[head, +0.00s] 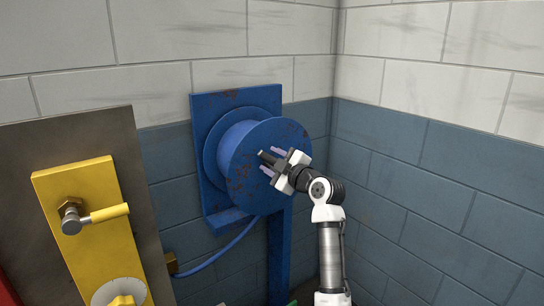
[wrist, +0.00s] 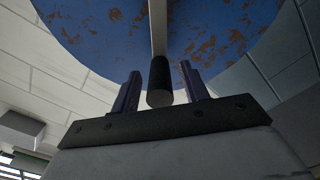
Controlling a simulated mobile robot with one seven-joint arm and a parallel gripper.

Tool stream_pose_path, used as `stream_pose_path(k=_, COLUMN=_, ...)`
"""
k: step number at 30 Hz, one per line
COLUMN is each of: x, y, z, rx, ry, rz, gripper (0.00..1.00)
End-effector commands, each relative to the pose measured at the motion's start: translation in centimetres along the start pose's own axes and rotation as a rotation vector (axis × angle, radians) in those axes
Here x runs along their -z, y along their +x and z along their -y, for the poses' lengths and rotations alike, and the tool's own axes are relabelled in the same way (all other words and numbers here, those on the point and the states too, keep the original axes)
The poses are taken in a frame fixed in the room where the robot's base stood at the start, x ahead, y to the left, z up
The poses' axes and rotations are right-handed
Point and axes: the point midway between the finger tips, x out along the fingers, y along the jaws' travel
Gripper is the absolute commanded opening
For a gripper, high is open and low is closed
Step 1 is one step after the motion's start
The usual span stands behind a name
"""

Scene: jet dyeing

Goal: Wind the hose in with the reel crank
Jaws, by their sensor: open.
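The blue hose reel (head: 242,180), with rust-worn flanges, is mounted on a blue wall plate (head: 204,110). Its crank has a pale arm (wrist: 158,28) and a black handle (wrist: 160,84), seen in the wrist view against the rusty flange. In the head view the dark handle (head: 265,156) shows at my gripper. My gripper (head: 271,161) is open at the front of the reel. In the wrist view the handle stands between its two fingers, with gaps on both sides. A blue hose (head: 222,254) runs from below the reel down left. The drum's winding is largely hidden by the front flange.
A yellow panel (head: 97,187) with a lever handle (head: 100,215) and a dial (head: 120,293) stands left of the reel. A blue post (head: 279,245) stands below the reel. A tiled wall corner (head: 420,190) lies to the right.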

Motion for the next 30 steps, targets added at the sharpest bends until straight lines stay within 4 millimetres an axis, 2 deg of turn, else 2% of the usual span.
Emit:
stream_pose_path(k=10, x=-0.04, y=0.46, z=0.04, rx=0.000, ry=0.000, rz=0.001, gripper=0.45)
stream_pose_path(k=21, x=-0.02, y=0.43, z=0.02, rx=0.000, ry=0.000, rz=0.000, gripper=0.00)
stream_pose_path(k=30, x=-0.05, y=0.43, z=-0.08, rx=0.000, ry=0.010, rz=0.000, gripper=0.00)
